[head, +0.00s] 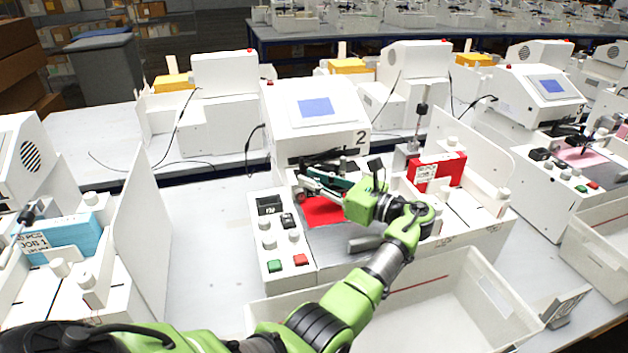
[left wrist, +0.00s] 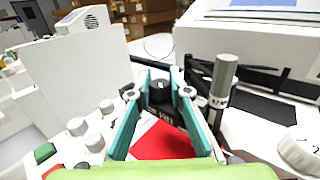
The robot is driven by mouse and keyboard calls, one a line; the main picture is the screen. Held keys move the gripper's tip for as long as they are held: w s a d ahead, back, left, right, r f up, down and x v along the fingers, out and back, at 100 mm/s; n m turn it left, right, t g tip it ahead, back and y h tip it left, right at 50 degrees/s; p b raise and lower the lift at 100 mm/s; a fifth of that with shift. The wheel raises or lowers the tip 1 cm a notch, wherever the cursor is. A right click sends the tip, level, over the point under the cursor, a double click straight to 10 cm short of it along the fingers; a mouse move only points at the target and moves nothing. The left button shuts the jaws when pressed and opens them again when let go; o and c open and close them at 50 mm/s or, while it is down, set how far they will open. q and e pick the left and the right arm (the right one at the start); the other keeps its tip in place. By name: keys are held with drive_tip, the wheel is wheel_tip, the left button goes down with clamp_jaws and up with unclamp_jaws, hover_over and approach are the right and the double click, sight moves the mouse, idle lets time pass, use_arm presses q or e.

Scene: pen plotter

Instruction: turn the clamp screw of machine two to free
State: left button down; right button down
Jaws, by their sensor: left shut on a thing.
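Machine two (head: 316,108) is the white plotter with a blue screen and a "2" on its front. My left gripper (head: 308,184) reaches over its bed to the pen carriage. In the left wrist view, the teal fingers of my left gripper (left wrist: 160,88) are closed on the clamp screw (left wrist: 160,89), a round black knob with a small pale mark. A grey pen (left wrist: 223,78) stands beside it on the right. Small lettering below the knob is too blurred to read. A red sheet (head: 322,212) lies on the bed below. In the head view the knob is hidden.
A control panel with a green button (head: 275,266) and a red button (head: 301,260) lies left of the bed. A red pack (head: 436,172) stands to the right. An empty white bin (head: 480,262) is in front. A tall white panel (head: 140,235) stands at left.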

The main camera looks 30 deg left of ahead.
use_arm(q)
drive_tip(key=c, duration=1.8)
unclamp_jaws()
drive_tip(key=shift+c, duration=0.2)
drive_tip(key=d, duration=0.7)
drive_tip(key=shift+d, duration=0.2)
drive_tip(key=shift+d+f, duration=0.1)
